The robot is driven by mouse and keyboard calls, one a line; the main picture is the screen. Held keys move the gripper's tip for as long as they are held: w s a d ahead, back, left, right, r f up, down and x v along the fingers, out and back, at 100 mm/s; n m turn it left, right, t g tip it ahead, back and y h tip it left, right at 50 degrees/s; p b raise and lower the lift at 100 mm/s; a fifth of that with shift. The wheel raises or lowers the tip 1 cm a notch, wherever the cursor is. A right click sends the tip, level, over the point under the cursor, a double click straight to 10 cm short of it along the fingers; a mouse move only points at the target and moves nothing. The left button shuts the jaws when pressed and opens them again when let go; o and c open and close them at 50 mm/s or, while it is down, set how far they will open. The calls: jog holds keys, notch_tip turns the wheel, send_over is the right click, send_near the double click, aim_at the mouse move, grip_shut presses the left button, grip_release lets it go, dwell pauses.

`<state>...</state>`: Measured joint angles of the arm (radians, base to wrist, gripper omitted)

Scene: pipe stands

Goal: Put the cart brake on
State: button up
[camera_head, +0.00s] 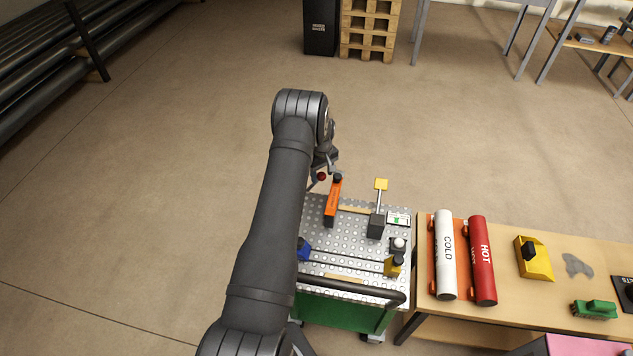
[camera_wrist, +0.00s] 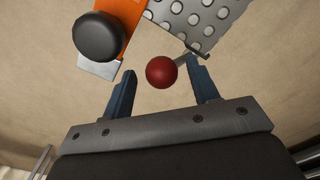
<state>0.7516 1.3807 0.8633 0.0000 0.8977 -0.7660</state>
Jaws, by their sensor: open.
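The cart (camera_head: 345,240) has a perforated metal top and a green body. A red ball knob (camera_head: 321,177) on a thin metal rod sticks out at the cart's far edge. In the wrist view the red knob (camera_wrist: 160,72) appears between the tips of my open gripper (camera_wrist: 161,68), with a gap on both sides; I cannot tell its depth. In the head view my gripper (camera_head: 326,163) is partly hidden by my arm, close to the knob. Which part is the brake is not labelled.
An orange piece (camera_head: 332,205) with a black knob (camera_wrist: 99,37) stands close beside the red knob. A yellow-topped lever (camera_head: 381,184) rises from the cart. A bench with white COLD (camera_head: 446,255) and red HOT (camera_head: 482,260) pipes is at right.

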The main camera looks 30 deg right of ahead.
jog(key=c, duration=0.6)
jog(key=shift+w+a+r, duration=0.1)
jog(key=shift+w, duration=0.05)
jog(key=shift+o, duration=1)
jog(key=shift+w+a, duration=0.1)
jog(key=o, duration=0.4)
jog(key=shift+r, duration=0.15)
jog(key=shift+r, duration=3.4)
